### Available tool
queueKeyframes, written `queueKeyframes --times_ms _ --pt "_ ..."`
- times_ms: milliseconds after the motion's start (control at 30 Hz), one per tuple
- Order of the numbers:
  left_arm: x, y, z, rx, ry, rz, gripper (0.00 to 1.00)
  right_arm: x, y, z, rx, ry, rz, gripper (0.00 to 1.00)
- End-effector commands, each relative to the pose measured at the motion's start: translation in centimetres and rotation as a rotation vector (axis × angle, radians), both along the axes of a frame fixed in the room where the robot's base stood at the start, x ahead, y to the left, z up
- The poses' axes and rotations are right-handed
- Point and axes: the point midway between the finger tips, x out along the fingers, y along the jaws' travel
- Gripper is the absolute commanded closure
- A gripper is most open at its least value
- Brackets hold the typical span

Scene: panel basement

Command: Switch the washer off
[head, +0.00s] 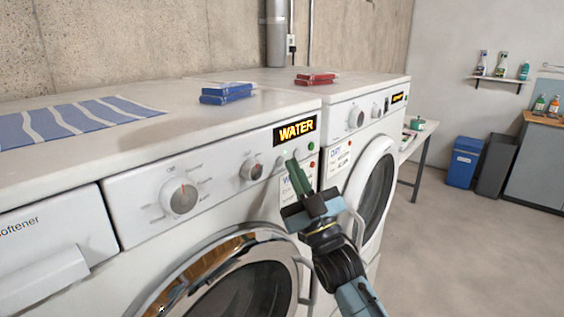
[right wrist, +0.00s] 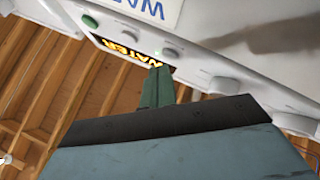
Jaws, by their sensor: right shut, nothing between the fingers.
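The washer (head: 112,214) is the white front-loading machine on the left. Its display (head: 294,131) is lit and reads "WATER"; the display also shows upside down in the right wrist view (right wrist: 118,50). Its panel has a large dial (head: 179,197), a smaller knob (head: 251,169), a green button (head: 311,146) and a red button (head: 312,165). My right gripper (head: 293,164) is shut and empty, its green fingers pointing up at the panel just below the display. In the right wrist view its fingertips (right wrist: 158,74) are close to a round grey button (right wrist: 172,51); contact is unclear. My left gripper is not in view.
A dryer (head: 346,118) with an open-handled round door stands right of the washer. Blue bin (head: 463,163) stands farther right. The floor to the right is free.

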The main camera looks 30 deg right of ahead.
Motion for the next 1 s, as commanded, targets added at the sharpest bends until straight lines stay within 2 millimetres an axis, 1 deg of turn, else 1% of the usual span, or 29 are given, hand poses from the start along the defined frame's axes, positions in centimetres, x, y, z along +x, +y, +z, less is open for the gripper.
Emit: queueKeyframes --times_ms 200,800,1000 --pt "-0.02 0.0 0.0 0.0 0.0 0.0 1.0 0.65 0.29 -0.01 0.001 0.0 0.001 1.0" --pt "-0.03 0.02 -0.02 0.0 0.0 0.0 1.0 0.92 0.4 0.02 0.0 -0.001 0.0 1.0" --pt "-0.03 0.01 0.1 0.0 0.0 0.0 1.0 0.74 0.32 0.0 0.0 0.0 0.0 1.0"
